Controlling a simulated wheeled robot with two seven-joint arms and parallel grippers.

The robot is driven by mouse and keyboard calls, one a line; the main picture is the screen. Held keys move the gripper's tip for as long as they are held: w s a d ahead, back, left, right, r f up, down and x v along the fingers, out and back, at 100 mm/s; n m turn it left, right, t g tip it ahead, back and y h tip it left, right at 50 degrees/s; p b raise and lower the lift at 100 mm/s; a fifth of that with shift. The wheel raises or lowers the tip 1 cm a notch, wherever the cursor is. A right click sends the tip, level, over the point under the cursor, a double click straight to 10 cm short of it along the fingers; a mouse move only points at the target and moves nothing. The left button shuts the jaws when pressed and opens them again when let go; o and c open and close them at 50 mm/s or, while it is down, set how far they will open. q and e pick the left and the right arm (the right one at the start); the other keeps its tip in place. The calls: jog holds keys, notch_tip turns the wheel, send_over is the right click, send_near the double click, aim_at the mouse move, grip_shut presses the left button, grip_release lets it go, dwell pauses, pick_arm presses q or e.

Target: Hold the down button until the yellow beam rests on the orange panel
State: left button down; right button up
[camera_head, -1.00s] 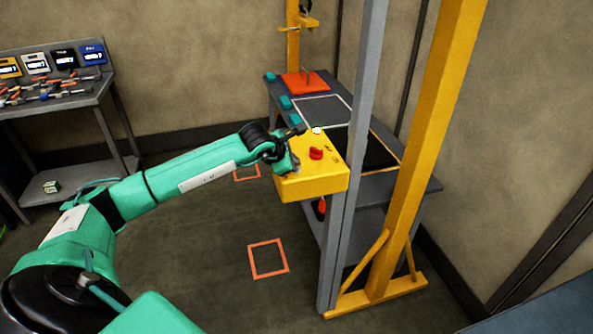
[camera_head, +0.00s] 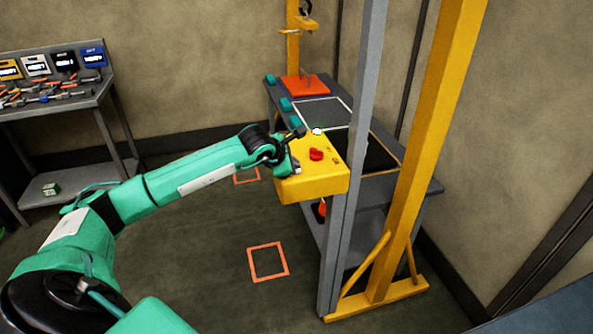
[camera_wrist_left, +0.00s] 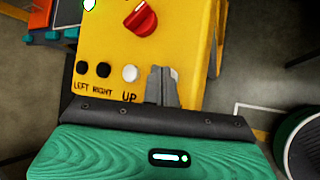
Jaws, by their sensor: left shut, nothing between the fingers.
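The yellow control box (camera_head: 312,185) stands at the centre of the head view, with a red knob (camera_head: 316,154) on top. The left wrist view shows the knob (camera_wrist_left: 141,19), dark LEFT and RIGHT buttons and the white UP button (camera_wrist_left: 130,73). My left gripper (camera_wrist_left: 162,82) is shut and empty, its fingertips over the box face just right of UP. No down button shows; that spot is hidden by the fingers, and contact is unclear. The orange panel (camera_head: 300,85) lies at the bench's far end. Yellow beam parts (camera_head: 293,50) rise there; whether they touch the panel is unclear.
A grey post (camera_head: 352,170) and a yellow post (camera_head: 425,150) stand right of the box. The grey bench (camera_head: 425,187) runs behind them. A tool table (camera_head: 90,97) stands at left. The floor between is clear, with orange square markings (camera_head: 268,262).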

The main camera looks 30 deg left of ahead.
pick_arm(q)
jog(key=shift+f+b, duration=0.25)
jog(key=shift+b, duration=0.1)
dwell(2.3)
jog(key=shift+r, duration=0.9)
jog(key=shift+r+p, duration=0.9)
jog(key=shift+r, duration=1.6)
